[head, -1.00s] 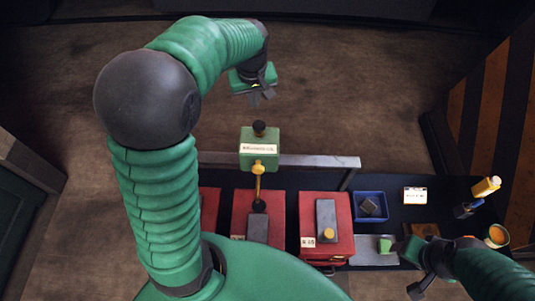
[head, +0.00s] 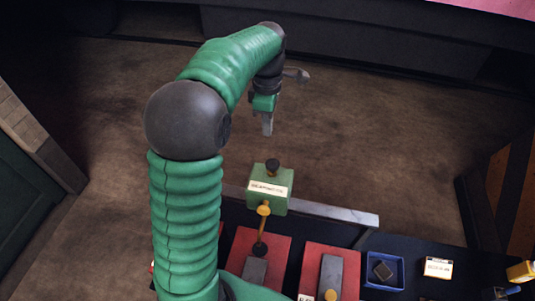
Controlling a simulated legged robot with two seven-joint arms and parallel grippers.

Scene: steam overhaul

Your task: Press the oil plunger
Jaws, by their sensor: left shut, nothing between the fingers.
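The oil plunger shows as a black knob (head: 272,165) on top of a green box (head: 268,189) with a white label. A yellow spout (head: 263,211) comes out of the front of the box. My left gripper (head: 267,126) is shut and empty, its fingers pointing down. In the picture it is just above the knob, with a visible gap between them. How far apart they are in depth I cannot tell. My right gripper is out of view.
A grey rail (head: 330,209) runs behind the dark bench. Red blocks (head: 336,262) with grey plates stand below the green box. A blue tray (head: 384,284) holds a dark block. A white-labelled box (head: 438,267) stands to its right. Floor beyond the rail is clear.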

